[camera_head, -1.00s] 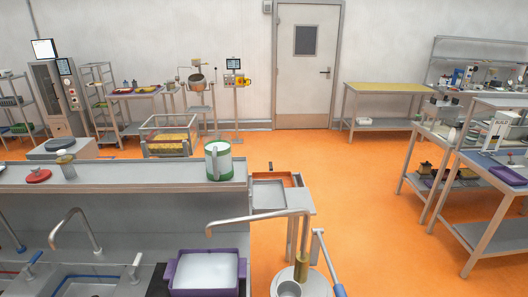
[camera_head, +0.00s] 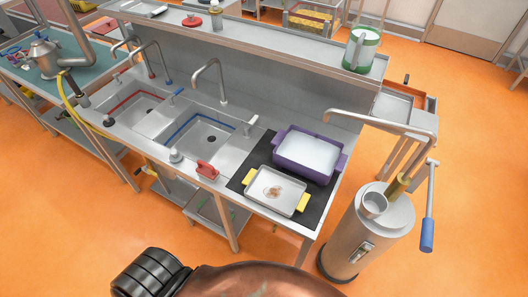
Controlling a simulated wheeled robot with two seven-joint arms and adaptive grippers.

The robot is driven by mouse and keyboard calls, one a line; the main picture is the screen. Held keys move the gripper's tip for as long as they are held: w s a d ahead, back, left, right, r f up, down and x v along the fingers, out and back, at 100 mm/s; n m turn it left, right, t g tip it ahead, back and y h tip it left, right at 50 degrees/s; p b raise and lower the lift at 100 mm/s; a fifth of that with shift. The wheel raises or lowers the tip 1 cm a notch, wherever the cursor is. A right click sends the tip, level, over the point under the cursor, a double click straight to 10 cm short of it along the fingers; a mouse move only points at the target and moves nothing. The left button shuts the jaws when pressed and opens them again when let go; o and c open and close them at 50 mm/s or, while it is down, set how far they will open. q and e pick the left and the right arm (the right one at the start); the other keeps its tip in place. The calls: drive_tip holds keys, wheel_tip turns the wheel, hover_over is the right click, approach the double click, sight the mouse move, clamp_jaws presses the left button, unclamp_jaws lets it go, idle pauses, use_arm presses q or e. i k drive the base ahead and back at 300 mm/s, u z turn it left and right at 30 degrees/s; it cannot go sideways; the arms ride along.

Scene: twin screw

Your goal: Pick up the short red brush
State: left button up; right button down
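A small red item (camera_head: 207,170), which looks like the short red brush, sits on the front edge of the steel sink counter. It is right of a small grey-white knob-like item (camera_head: 175,155) and left of the black mat. Another red item (camera_head: 193,20), low and round with a small knob, stands on the raised back shelf; its kind is too small to tell. Neither of my grippers shows in view, and nothing touches the red item on the counter.
Two sink basins (camera_head: 211,138) with taps lie behind it. A purple tub (camera_head: 309,153) and a white tray (camera_head: 275,191) with yellow handles rest on the black mat (camera_head: 249,166). Orange floor in front is mostly open.

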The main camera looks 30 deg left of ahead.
sight(205, 170)
drive_tip(key=u, duration=1.75)
